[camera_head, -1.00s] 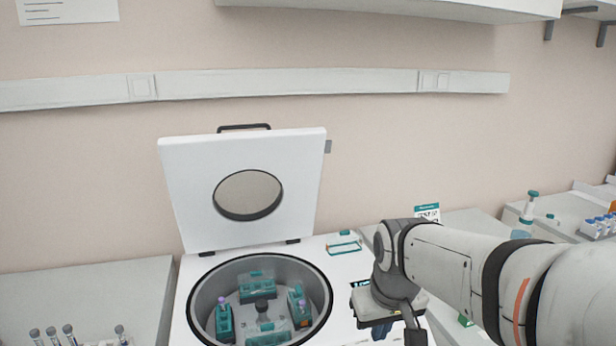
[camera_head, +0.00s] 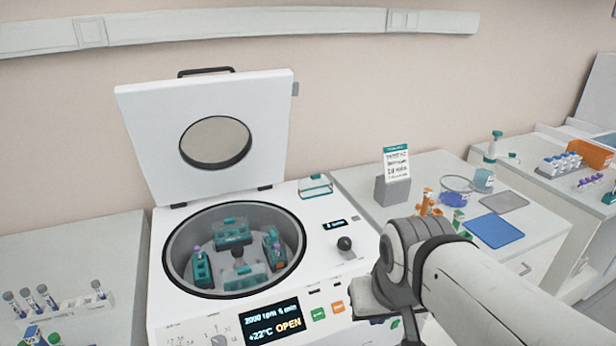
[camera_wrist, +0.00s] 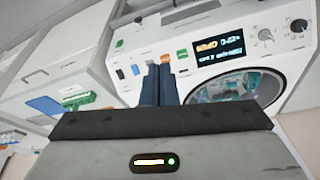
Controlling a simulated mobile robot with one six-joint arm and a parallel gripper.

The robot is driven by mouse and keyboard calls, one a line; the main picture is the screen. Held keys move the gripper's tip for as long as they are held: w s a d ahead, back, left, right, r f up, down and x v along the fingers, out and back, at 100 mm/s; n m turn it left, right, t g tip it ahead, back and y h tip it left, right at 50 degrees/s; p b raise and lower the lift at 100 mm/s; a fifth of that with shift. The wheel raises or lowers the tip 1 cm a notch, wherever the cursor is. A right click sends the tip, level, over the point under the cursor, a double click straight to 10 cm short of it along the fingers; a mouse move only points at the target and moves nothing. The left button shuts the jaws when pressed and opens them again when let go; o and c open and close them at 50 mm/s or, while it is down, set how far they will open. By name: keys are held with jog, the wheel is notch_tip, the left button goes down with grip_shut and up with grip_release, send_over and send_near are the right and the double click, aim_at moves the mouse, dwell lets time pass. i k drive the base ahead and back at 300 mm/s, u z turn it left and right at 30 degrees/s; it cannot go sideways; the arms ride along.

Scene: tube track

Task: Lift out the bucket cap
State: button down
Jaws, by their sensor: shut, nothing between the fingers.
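The open centrifuge (camera_head: 355,238) holds a rotor with several teal buckets. The back bucket (camera_head: 232,232) and the front bucket (camera_head: 245,278) appear to have clear teal caps on. A loose teal cap (camera_head: 316,186) lies on the deck behind the bowl, to the right. My gripper (camera_wrist: 158,80) is shut and empty, its dark blue fingers together in the wrist view. In the head view it is at the centrifuge's front right corner, outside the bowl; its fingertips are hidden there.
The raised lid (camera_head: 150,150) stands behind the bowl. A black knob (camera_head: 345,243) sticks up on the deck. The display (camera_head: 273,322) reads OPEN. A tube rack (camera_head: 70,305) stands on the left bench; the right bench holds a sign (camera_head: 396,165) and a blue mat (camera_head: 494,231).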

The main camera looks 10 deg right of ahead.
aim_at(316, 186)
jog(key=u, duration=2.65)
jog(key=k, duration=1.05)
jog(key=z, duration=2.05)
jog(key=i, duration=1)
jog(key=z, duration=0.05)
